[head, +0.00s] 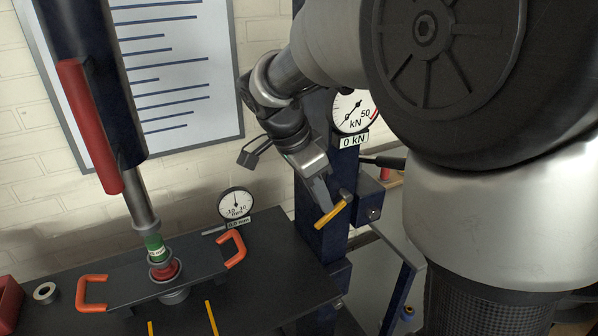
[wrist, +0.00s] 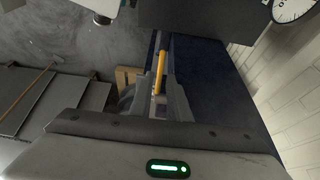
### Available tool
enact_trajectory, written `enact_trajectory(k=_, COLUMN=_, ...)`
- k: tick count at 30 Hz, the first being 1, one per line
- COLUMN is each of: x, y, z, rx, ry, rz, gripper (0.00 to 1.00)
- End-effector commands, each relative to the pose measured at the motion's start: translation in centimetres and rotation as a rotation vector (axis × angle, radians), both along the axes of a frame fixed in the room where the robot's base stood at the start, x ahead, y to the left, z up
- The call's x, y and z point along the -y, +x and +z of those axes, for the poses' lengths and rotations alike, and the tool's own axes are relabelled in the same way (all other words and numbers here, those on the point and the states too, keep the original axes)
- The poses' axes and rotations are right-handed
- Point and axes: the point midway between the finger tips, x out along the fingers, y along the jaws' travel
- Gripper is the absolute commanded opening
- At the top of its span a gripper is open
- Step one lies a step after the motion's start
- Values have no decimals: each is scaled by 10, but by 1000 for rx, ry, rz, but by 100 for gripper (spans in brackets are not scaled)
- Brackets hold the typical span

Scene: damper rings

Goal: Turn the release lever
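The release lever (head: 333,214) appears as a short yellow bar at the dark blue block on the press column. In the wrist view, the yellow bar (wrist: 161,73) stands upright in the picture, between and just beyond my fingers. My gripper (head: 321,195) points down at the lever in the head view, with its fingertips overlapping the bar. In the wrist view, my gripper (wrist: 160,92) looks open, with a narrow gap between the fingers around the bar's near end. Whether a finger touches the bar cannot be told.
The dark blue column (head: 308,222) stands right behind my gripper. A force dial (head: 352,111) reading 0 kN sits above. A black-gripped handle (head: 384,162) sticks out at the right. The dark bench (head: 262,290) carries a plate with orange handles (head: 92,293) and a small dial (head: 235,204).

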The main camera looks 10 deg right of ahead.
Motion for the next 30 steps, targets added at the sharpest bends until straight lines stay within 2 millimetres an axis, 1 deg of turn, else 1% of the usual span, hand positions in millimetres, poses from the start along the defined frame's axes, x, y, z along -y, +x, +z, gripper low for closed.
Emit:
enact_trajectory(k=1, x=4, y=0, z=-9, rx=-4, ry=-1, rz=-2, gripper=16)
enact_trajectory(k=3, x=8, y=2, z=-19, rx=-2, ry=-1, rz=-2, gripper=16)
enact_trajectory(k=6, x=12, y=3, z=-29, rx=-3, ry=-1, rz=-1, gripper=16)
enact_trajectory(k=9, x=14, y=4, z=-35, rx=0, ry=0, rz=0, gripper=16)
enact_trajectory(k=19, x=15, y=5, z=-38, rx=1, ry=0, rz=0, gripper=16)
enact_trajectory(k=22, x=15, y=5, z=-38, rx=1, ry=0, rz=0, gripper=0)
enact_trajectory(k=30, x=15, y=5, z=-38, rx=1, ry=0, rz=0, gripper=0)
